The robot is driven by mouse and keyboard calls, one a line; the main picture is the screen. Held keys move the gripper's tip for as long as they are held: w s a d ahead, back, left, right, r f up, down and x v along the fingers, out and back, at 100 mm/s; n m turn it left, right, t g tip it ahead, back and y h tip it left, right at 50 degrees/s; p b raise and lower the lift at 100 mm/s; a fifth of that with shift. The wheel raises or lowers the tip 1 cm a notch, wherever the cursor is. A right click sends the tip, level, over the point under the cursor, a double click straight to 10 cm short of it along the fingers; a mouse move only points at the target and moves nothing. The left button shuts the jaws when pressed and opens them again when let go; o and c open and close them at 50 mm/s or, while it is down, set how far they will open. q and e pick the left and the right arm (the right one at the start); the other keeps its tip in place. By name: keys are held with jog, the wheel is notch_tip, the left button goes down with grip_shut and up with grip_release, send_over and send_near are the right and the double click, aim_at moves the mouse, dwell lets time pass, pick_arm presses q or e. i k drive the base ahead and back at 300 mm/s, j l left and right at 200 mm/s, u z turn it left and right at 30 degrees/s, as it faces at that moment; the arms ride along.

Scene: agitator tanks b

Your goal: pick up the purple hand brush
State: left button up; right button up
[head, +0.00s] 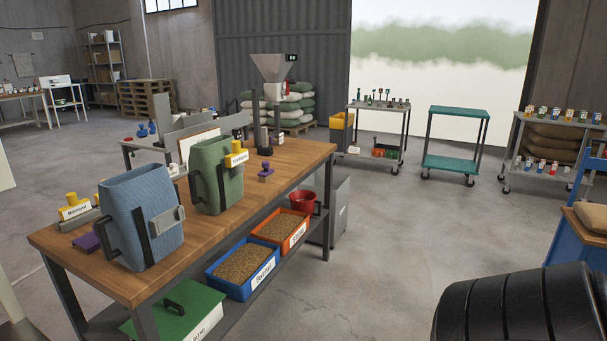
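Two small purple things are on the wooden workbench (290,160). One purple thing (265,173) is on the bench top to the right of the green container, with a raised part on top. The other purple thing (87,243) lies at the left, partly hidden behind the blue container. Both are too small to tell surely which is the hand brush. Neither of my grippers is in view.
The ribbed blue container (150,212) and green container (217,180) stand on the bench near the purple things. Grain-filled blue (218,276) and orange (264,250) bins sit on the lower shelf. Open concrete floor (400,235) lies to the bench's right.

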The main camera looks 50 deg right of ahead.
aim_at(267, 175)
jog(key=z, duration=1.5)
jog(key=u, duration=1.9)
jog(key=z, duration=1.9)
jog(key=i+l, duration=0.5)
jog(key=i+j+u, duration=0.05)
jog(key=i, duration=0.05)
